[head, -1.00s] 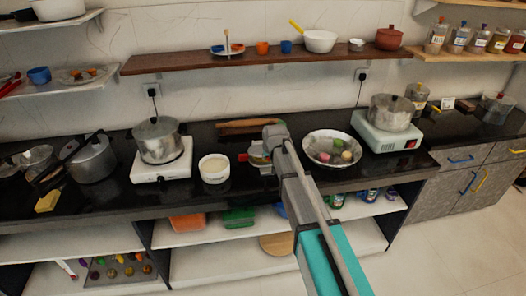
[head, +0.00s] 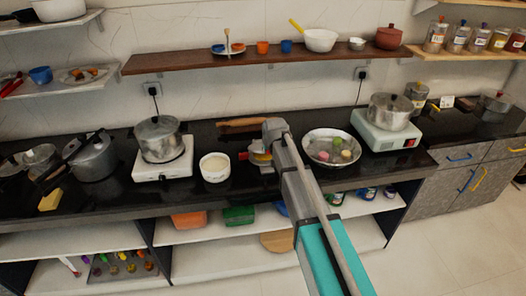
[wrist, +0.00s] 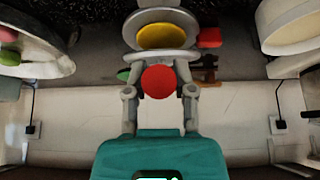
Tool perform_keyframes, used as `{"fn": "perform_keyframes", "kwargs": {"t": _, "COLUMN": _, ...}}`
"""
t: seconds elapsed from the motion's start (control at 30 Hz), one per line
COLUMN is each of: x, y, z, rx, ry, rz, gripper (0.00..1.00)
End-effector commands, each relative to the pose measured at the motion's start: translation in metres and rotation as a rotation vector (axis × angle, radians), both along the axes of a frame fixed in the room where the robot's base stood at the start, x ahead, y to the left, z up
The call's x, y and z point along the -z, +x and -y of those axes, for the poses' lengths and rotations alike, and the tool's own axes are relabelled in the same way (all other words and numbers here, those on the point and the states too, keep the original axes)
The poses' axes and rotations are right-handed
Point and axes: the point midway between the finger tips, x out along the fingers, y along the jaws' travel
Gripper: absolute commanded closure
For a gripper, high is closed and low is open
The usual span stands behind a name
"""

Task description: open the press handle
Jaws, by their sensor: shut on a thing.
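The press (wrist: 183,50) shows at the top middle of the wrist view, with round grey plates and a yellow disc (wrist: 162,37) between their edges. Its red round handle end (wrist: 159,81) sits between the fingers of my gripper (wrist: 160,64), which is shut on it. In the head view the press (head: 260,157) stands on the black counter, partly hidden behind my arm. Some yellow and red of it shows left of the arm. My fingertips are hidden there. The plates look parted in the wrist view, but how far I cannot tell.
A white bowl (head: 215,167) stands left of the press, and a wide metal bowl (head: 311,150) with colored balls stands right. A rolling pin (head: 243,123) lies behind. A pot on a white stove (head: 163,171) is further left. A shelf (head: 180,62) runs above.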

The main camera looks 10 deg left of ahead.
Motion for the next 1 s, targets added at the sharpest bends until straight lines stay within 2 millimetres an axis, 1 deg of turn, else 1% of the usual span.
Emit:
{"fn": "perform_keyframes", "kwargs": {"t": 0.03, "x": -0.005, "y": 0.002, "z": -0.001, "rx": 0.000, "ry": 0.000, "rz": 0.001, "gripper": 0.84}}
{"fn": "perform_keyframes", "kwargs": {"t": 0.5, "x": -0.024, "y": 0.014, "z": -0.004, "rx": 0.000, "ry": 0.001, "rz": 0.002, "gripper": 0.83}}
{"fn": "perform_keyframes", "kwargs": {"t": 1.0, "x": -0.026, "y": 0.016, "z": -0.004, "rx": 0.000, "ry": 0.000, "rz": 0.001, "gripper": 0.84}}
